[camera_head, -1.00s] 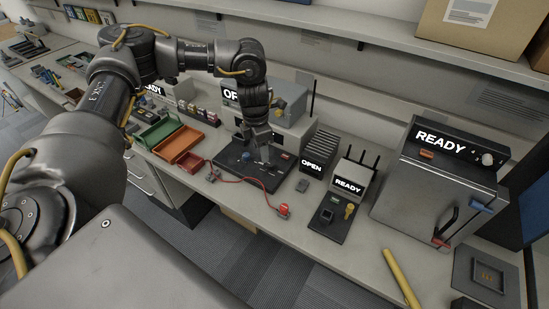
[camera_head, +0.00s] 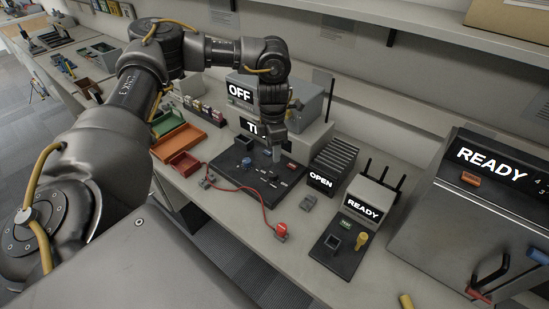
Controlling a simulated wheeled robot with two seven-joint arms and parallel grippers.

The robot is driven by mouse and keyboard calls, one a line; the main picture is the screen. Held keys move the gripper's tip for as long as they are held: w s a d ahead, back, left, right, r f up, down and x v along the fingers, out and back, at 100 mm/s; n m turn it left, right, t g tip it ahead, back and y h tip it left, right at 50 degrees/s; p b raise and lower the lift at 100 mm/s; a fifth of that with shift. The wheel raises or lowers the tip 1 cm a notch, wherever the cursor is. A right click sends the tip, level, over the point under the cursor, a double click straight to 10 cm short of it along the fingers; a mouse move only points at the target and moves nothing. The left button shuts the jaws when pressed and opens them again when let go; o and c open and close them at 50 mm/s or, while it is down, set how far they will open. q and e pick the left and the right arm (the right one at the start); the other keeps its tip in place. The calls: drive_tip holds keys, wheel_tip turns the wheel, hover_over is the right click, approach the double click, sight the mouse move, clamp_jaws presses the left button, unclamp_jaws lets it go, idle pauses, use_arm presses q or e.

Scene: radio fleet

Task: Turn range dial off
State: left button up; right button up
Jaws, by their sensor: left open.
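A black control panel (camera_head: 228,168) lies on the bench, with a blue knob (camera_head: 247,163) at its left and small dark controls with white marks nearer its right side. I cannot tell which control is the range dial. My left gripper (camera_head: 281,152) points down over the panel's back right part, open, with nothing visibly held. Its fingertips are small and dark, so contact with the panel cannot be told. An OFF sign (camera_head: 240,92) shows on the grey unit behind. A second sign (camera_head: 252,128) is partly hidden by my gripper. My right gripper is out of view.
A red cable (camera_head: 262,207) runs along the panel's front to a red plug (camera_head: 281,230). Orange (camera_head: 179,143) and red (camera_head: 184,163) trays stand left. A finned OPEN unit (camera_head: 333,163) and a READY unit (camera_head: 366,203) with antennas stand close on the right.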

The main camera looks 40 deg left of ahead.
sight(273, 173)
use_arm(q)
wheel_tip(273, 173, down, 10)
drive_tip(key=shift+f+p, duration=0.25)
drive_tip(key=shift+p, duration=0.65)
drive_tip(key=shift+s, duration=0.1)
drive_tip(key=c, duration=1)
